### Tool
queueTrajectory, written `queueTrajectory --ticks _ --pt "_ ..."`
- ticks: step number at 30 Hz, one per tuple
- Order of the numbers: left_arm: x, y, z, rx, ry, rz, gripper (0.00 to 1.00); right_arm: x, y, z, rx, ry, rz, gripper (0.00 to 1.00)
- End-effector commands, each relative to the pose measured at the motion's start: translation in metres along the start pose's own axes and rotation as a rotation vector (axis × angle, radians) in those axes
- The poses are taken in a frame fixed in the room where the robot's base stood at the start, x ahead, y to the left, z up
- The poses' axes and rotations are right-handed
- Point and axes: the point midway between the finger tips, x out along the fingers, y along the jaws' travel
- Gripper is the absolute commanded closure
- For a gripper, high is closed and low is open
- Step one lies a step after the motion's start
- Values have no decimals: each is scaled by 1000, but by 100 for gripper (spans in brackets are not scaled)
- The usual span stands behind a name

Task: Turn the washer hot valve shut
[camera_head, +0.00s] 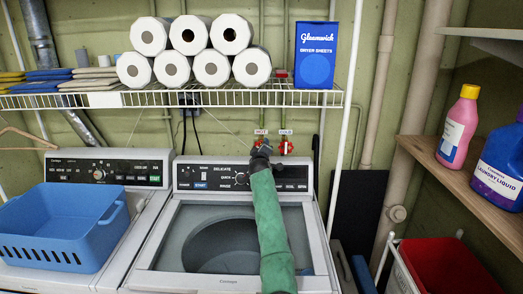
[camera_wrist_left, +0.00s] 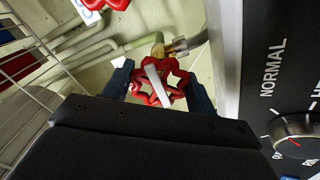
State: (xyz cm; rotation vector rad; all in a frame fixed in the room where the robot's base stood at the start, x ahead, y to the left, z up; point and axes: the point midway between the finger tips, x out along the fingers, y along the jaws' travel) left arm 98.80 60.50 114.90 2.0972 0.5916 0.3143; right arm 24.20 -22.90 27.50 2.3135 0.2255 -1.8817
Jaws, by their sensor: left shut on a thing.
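The washer hot valve has a red lobed handle (camera_head: 259,141) under the HOT tag on the back wall, behind the washer panel. In the left wrist view the red handle (camera_wrist_left: 160,84) sits between my two dark fingers, with a white bar slanting across its face. My left gripper (camera_head: 262,150), at the end of the green-sleeved arm, is shut on this handle and hides part of it in the head view. The red cold valve (camera_head: 286,147) is just to the right under the COLD tag; a red handle also shows at the top of the wrist view (camera_wrist_left: 108,4). My right gripper is not in view.
The washer control panel (camera_head: 205,177) lies close below the valves. A wire shelf (camera_head: 205,99) with rolls and a dryer sheets box (camera_head: 315,55) is above. A blue basket (camera_head: 65,225) sits left; bottles (camera_head: 458,127) stand on a right shelf.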

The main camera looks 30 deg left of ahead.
Motion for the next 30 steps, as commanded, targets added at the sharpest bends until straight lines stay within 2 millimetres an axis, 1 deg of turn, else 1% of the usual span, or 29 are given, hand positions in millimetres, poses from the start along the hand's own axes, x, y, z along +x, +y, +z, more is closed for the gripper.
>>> queueTrajectory --ticks 1,5,14,15,18,26,30 --pt "1 2 -3 6 4 3 66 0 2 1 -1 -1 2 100" --pt "1 3 -3 14 5 3 66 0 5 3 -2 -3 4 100" --pt "1 3 -4 14 5 3 66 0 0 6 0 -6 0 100" --pt "1 3 -4 14 5 3 39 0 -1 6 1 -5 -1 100" --pt "0 3 -3 14 4 3 21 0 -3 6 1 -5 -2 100" --pt "0 1 -1 13 2 2 21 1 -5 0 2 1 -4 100" --pt "-5 0 0 13 3 2 21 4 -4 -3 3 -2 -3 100"
